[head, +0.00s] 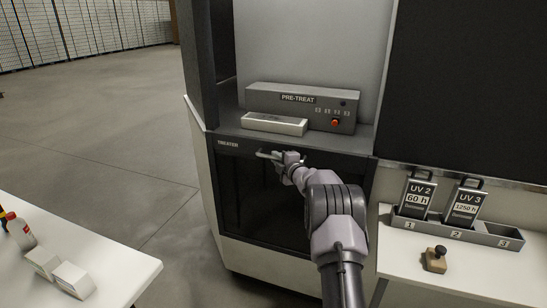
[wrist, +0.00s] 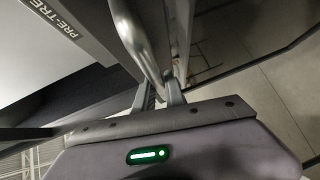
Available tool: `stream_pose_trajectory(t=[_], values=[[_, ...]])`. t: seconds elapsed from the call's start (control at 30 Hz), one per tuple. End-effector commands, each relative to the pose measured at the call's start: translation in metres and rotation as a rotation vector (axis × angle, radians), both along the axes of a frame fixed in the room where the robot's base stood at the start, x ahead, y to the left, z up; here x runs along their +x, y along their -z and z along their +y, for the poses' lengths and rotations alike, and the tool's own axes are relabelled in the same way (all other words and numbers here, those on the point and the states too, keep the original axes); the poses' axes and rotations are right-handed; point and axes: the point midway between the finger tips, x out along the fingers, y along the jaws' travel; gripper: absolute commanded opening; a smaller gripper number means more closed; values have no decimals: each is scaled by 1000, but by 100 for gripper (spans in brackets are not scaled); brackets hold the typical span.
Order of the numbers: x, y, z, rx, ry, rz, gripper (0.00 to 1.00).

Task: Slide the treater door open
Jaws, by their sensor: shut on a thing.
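The treater door (head: 240,195) is the dark, glossy panel on the front of the cabinet, under the "TREATER" label. It covers the cabinet's lower front, and I see no clear gap at its edges. Its pale metal bar handle (head: 262,154) is near the panel's top. My gripper (head: 277,158) is at this handle, its jaws shut on the bar. In the wrist view the handle (wrist: 138,40) runs down to my gripper fingers (wrist: 160,90). My arm hides the right part of the door.
The grey "PRE-TREAT" box (head: 300,105) and a pale bar-shaped block (head: 274,123) sit on the ledge above. At right, a white table (head: 400,260) holds the UV cartridge rack (head: 445,231) and a stamp (head: 436,260). A white table (head: 95,245) with small boxes is at lower left. Floor left of the cabinet is clear.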

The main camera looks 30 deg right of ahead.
Motion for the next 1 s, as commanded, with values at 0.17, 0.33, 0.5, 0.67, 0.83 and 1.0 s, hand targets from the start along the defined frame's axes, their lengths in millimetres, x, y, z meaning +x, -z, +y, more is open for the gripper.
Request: stream_pose_trajectory(t=[0.17,0.33,0.5,0.67,0.83,1.0], values=[[1,1,2,0,-3,1,0],[1,0,2,-1,-2,1,36],[0,0,1,0,-1,0,36],[-2,-1,1,1,0,0,36],[-31,-7,4,2,2,2,36],[-83,-15,9,3,2,1,36]])
